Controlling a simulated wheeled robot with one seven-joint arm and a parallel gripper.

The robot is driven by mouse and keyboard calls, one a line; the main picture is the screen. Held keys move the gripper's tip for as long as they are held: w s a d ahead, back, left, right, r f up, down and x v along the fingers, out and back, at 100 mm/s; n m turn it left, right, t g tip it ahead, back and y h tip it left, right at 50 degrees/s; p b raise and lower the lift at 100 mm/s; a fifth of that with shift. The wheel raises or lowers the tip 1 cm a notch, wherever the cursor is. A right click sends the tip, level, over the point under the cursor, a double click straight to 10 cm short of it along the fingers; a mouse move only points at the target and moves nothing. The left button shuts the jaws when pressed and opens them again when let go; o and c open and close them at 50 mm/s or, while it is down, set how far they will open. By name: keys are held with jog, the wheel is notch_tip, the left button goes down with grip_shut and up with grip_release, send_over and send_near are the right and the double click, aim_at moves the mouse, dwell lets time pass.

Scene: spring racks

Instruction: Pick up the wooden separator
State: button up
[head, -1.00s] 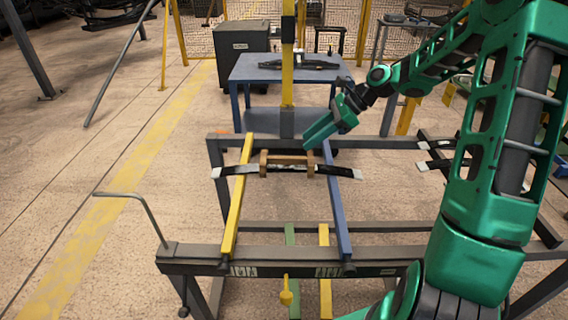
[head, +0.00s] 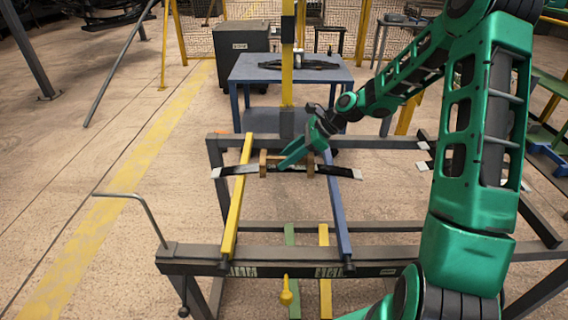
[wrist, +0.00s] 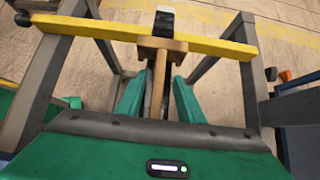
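The wooden separator (head: 264,164) lies on a dark leaf spring (head: 338,172) that spans the yellow rail and the blue rail of the rack. In the wrist view the separator (wrist: 160,62) shows as a T-shaped end with a bar running back between the fingers. My gripper (head: 284,165) is over the separator's middle in the head view and hides part of it. In the wrist view my gripper (wrist: 158,98) has its two green fingers apart, one on each side of the wooden bar, with gaps visible.
The yellow rail (head: 238,198) and blue rail (head: 337,205) flank the spring on the grey rack frame (head: 400,252). A yellow post (head: 287,60) stands behind, near a blue table (head: 245,72) with another spring. More springs lie to the right.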

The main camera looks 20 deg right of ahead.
grip_shut()
dwell(0.3)
